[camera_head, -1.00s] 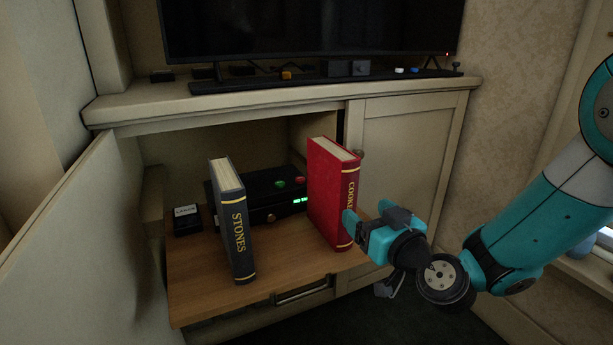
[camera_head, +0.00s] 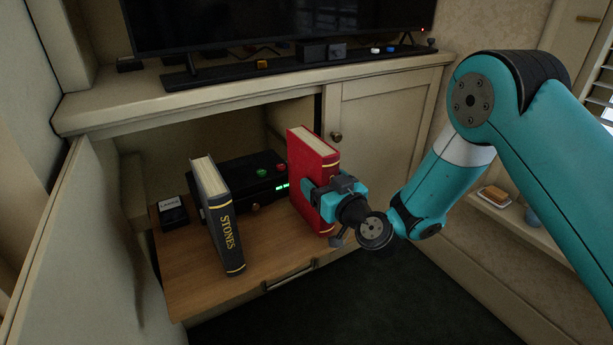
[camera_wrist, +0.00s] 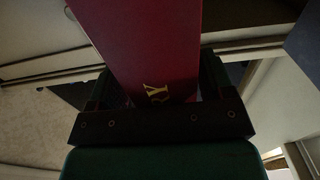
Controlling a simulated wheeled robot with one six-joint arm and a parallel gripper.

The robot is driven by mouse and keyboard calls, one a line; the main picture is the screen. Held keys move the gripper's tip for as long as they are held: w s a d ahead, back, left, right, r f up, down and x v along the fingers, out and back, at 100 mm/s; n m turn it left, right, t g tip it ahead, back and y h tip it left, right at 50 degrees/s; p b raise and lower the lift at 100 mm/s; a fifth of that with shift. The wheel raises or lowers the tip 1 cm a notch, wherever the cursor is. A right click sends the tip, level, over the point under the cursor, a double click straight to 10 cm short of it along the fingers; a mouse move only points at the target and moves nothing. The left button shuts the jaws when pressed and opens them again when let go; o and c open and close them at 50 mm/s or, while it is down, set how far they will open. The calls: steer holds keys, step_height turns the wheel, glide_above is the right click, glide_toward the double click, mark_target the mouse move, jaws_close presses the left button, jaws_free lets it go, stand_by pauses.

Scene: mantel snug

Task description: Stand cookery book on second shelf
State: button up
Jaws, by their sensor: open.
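The red cookery book (camera_head: 311,158) stands upright on a wooden pull-out board (camera_head: 262,254) in the open cabinet. Its spine faces my arm, and its lettering is mostly hidden in the head view by my gripper (camera_head: 322,194). My gripper is open, with its fingers on either side of the book's spine edge. In the wrist view the red spine (camera_wrist: 145,45) lies between the two fingers, with the gold letters "RY" showing. I cannot tell whether the fingers touch the covers. No second shelf can be made out clearly.
A dark book marked STONES (camera_head: 220,217) leans on the board to the left. Behind are a black box (camera_head: 243,181) with green lights and a small dark box (camera_head: 172,213). A cabinet door (camera_head: 75,245) stands open at left. A television (camera_head: 290,25) stands above.

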steer(key=shift+s+a, duration=0.1)
steer(key=shift+a, duration=0.2)
steer(key=c, duration=0.4)
jaws_close()
steer(key=shift+r, duration=0.1)
